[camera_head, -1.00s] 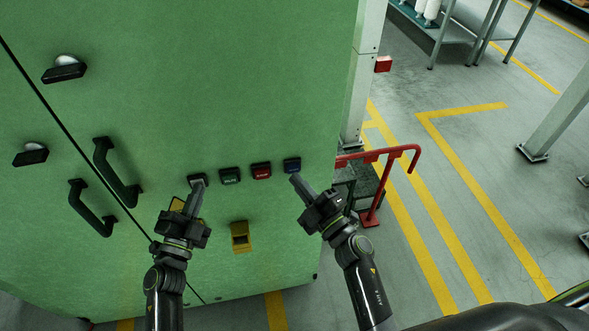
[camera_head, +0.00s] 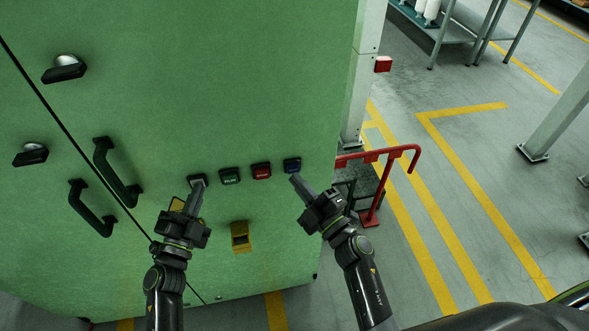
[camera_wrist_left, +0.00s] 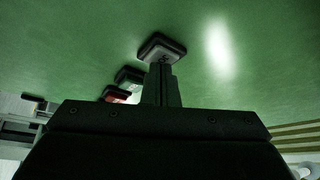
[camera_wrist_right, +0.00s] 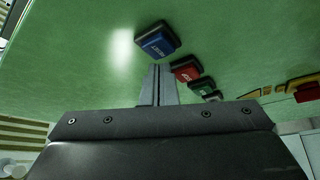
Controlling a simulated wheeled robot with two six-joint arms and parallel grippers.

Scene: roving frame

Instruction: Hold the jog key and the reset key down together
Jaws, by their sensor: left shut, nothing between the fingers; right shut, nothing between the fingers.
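The dark jog key (camera_head: 196,179) is the leftmost of a row of keys on the green cabinet; it also shows in the left wrist view (camera_wrist_left: 165,46). My left gripper (camera_head: 199,187) is shut and empty, its tip at this key's lower edge and partly covering it. I cannot tell whether it touches. The blue reset key (camera_head: 292,164) is at the row's right end; it also shows in the right wrist view (camera_wrist_right: 157,40). My right gripper (camera_head: 296,180) is shut and empty, its tip just below the blue key, seemingly a little apart from its face.
A green key (camera_head: 230,175) and a red key (camera_head: 261,170) sit between the two. A yellow fitting (camera_head: 240,236) is lower on the cabinet. Black handles (camera_head: 117,172) are at left. A red rail (camera_head: 384,155) stands right of the cabinet.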

